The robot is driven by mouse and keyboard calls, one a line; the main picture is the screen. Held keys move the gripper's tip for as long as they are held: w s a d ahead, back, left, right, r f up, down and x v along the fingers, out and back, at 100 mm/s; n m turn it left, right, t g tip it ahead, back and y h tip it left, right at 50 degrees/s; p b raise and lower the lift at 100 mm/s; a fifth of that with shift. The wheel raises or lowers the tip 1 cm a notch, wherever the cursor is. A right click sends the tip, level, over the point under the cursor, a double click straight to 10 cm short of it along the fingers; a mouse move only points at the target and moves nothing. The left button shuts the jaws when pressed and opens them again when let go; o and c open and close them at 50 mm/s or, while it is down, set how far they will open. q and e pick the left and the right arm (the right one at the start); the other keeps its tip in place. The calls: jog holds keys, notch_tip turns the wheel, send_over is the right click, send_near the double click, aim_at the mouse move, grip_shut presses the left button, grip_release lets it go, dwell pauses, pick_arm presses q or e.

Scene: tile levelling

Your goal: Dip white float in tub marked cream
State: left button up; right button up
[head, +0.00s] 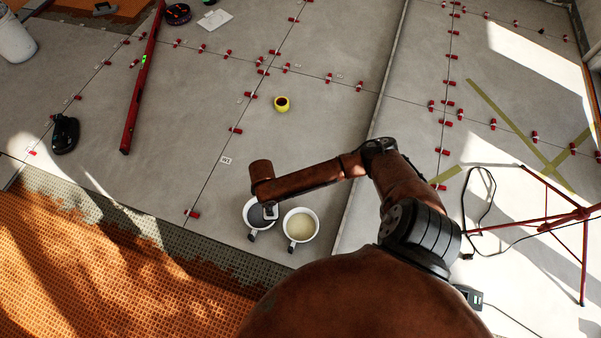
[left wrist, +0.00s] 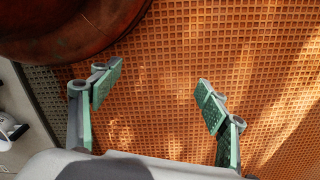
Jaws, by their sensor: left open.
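Two white tubs stand side by side on the grey tiles in the head view. The right tub (head: 301,226) holds a pale cream filling; the left tub (head: 250,216) has a dark grey filling. Each has a small dark tag at its front, too small to read. My right arm comes in from the right and ends above the left tub. My left gripper (left wrist: 160,95) is open and empty above the orange mat. I cannot make out a white float for certain.
Orange studded mat (head: 120,270) covers the lower left. Red levelling clips line the tile joints. A red spirit level (head: 141,85), a yellow tape roll (head: 282,104) and a black tool (head: 65,134) lie on the tiles. A red tripod (head: 546,222) stands right.

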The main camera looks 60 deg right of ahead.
jog(key=s+d+f+n, duration=0.4)
jog(key=s+d+f, duration=0.2)
jog(key=s+f, duration=0.5)
pick_arm(q)
jog(key=shift+d+r+b, duration=0.65)
jog(key=shift+r+b, duration=0.85)
jog(key=shift+r, duration=3.2)
pick_arm(e)
jog(key=shift+n, duration=0.3)
jog(key=f+b, duration=0.2)
jog(key=f, duration=0.3)
jog(key=f+b, duration=0.3)
jog(key=f, duration=0.3)
jog(key=w+f+b, duration=0.1)
jog(key=f+b, duration=0.2)
jog(key=f, duration=0.3)
jog(key=shift+d, duration=0.3)
pick_arm(q)
jog(key=w+d+f+t+h, duration=0.1)
jog(key=w+d+f+t, duration=0.2)
jog(key=w+f, duration=0.2)
jog(key=w+d+f+t+h, duration=0.1)
jog(key=w+d+f+t, duration=0.2)
jog(key=w+f, duration=0.3)
jog(key=shift+w+d+f+t+h+b, duration=0.35)
jog(key=shift+d+f, duration=0.35)
jog(key=shift+f, duration=1)
pick_arm(e)
jog(key=shift+w+f, duration=0.1)
jog(key=shift+f, duration=0.55)
